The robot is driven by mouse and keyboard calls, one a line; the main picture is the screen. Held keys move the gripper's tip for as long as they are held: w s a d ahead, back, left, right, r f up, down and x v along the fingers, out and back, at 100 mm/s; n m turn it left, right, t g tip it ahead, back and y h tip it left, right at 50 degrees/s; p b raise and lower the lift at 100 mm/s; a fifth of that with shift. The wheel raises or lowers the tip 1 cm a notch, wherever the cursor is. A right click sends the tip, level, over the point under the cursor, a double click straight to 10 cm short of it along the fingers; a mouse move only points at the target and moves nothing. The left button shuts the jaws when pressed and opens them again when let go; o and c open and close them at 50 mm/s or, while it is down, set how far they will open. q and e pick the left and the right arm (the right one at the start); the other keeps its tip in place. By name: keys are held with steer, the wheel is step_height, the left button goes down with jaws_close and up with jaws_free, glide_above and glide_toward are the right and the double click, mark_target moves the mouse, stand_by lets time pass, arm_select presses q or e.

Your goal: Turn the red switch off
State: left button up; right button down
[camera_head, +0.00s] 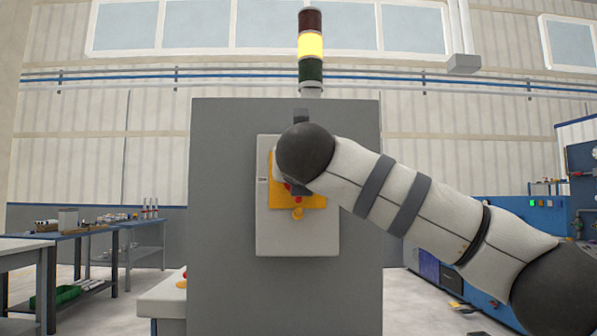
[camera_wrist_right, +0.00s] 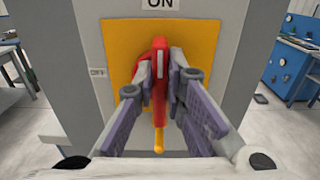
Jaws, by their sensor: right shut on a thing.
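The red switch (camera_wrist_right: 158,82) sits on a yellow plate (camera_wrist_right: 205,42) on the front of a grey panel. Its red handle stands upright, pointing at the "ON" label (camera_wrist_right: 160,3) above. An "OFF" label (camera_wrist_right: 97,72) is left of the plate. My right gripper (camera_wrist_right: 163,62) is shut on the red switch, with one finger on each side of the handle. In the head view my right wrist covers most of the switch, and only bits of red (camera_head: 297,199) show below it. My left gripper is not in view.
The switch box (camera_head: 300,240) is on a tall grey cabinet (camera_head: 222,200). A signal tower (camera_head: 311,45) on top has its yellow light lit. Workbenches (camera_head: 70,235) stand at the left, and a blue machine (camera_head: 545,225) stands at the right.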

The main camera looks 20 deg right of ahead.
steer(key=shift+s+a+r+n+p, duration=0.1)
steer(key=shift+r+n+p, duration=0.25)
steer(key=shift+n+p, duration=0.6)
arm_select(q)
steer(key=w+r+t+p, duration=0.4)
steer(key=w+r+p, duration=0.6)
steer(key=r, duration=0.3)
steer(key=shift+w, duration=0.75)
arm_select(e)
steer(key=shift+w+a+f+n, duration=0.1)
steer(key=shift+a+f+n, duration=0.15)
steer(key=shift+n, duration=2.4)
steer(key=shift+w+a+f+n, duration=0.1)
steer(key=shift+f+n, duration=0.25)
steer(key=shift+n, duration=2.3)
steer(key=shift+w+a+f+n, duration=0.1)
steer(key=shift+a+f+n, duration=0.15)
steer(key=shift+n, duration=2.4)
steer(key=shift+f, duration=0.15)
steer(key=c, duration=1.7)
jaws_free()
steer(key=shift+o, duration=0.2)
steer(key=shift+s, duration=0.1)
